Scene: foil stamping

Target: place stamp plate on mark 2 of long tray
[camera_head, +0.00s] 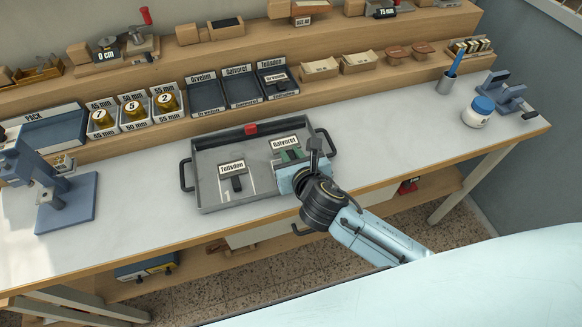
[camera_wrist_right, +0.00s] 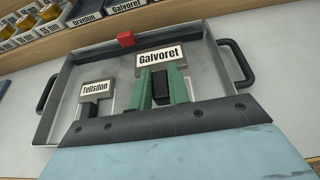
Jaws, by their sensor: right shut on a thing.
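The long grey tray (camera_head: 203,193) with black side handles lies on the bench; it also fills the right wrist view (camera_wrist_right: 62,78). A stamp plate labelled Galvoret (camera_head: 284,142) is at the tray's right part. My right gripper (camera_head: 292,156) is over that part, its green fingers (camera_wrist_right: 161,87) shut on the dark handle of the Galvoret plate (camera_wrist_right: 160,56). Whether the plate touches the tray floor is unclear. A plate labelled Telisdon (camera_head: 232,168) lies at the tray's left part, apart from my gripper. My left gripper is out of view.
A red block (camera_head: 251,129) sits at the tray's back edge. Labelled bins stand behind, one holding another plate (camera_head: 278,79). A blue press (camera_head: 60,190) stands at left; a white jar (camera_head: 478,112) is at right. Bench space beside the tray is clear.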

